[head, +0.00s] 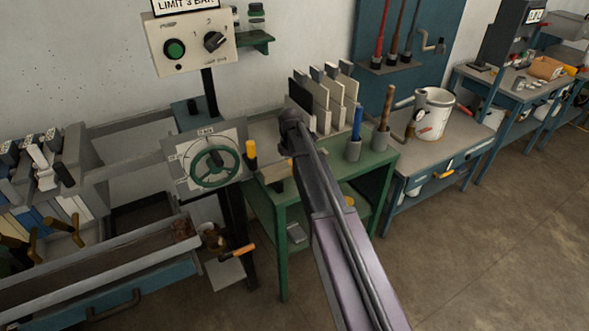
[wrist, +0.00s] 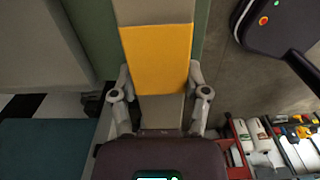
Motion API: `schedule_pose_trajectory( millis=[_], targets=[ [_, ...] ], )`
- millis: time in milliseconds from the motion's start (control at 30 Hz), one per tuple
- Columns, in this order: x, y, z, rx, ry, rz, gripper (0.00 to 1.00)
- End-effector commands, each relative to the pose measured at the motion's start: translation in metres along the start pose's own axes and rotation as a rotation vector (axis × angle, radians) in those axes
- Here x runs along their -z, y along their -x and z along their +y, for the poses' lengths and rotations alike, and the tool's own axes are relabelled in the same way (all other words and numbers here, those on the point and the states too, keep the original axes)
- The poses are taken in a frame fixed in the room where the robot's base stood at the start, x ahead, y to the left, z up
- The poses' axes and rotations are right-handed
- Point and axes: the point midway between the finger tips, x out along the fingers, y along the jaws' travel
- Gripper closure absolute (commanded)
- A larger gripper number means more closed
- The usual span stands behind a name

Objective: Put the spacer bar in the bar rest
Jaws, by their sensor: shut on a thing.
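In the wrist view, my gripper (wrist: 160,84) is shut on a long pale bar with a broad yellow band, which I take to be the spacer bar (wrist: 157,52). One finger lies along each side of it near the lower edge of the yellow band. The pale part runs past the top of the picture, so that end is out of view. I cannot pick out the bar rest with certainty in either view.
The green bench carries a rack of upright pale plates (head: 325,98) and grey cups with a blue-handled tool (head: 356,122) and a wooden-handled tool (head: 386,105). A green handwheel (head: 214,167) stands left. A white bucket (head: 433,113) stands right. The floor at right is clear.

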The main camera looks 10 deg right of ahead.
Motion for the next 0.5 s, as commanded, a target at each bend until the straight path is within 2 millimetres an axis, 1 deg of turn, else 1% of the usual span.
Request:
schedule_pose_trajectory(
  millis=[33,200,500],
  targets=[
    [-0.005,-0.0007,0.0048,0.0,-0.001,0.0,1.0],
    [-0.0117,-0.0011,0.0085,0.0,-0.001,0.0,1.0],
    [-0.0125,-0.001,0.008,0.0,-0.001,0.0,1.0]
  ],
)
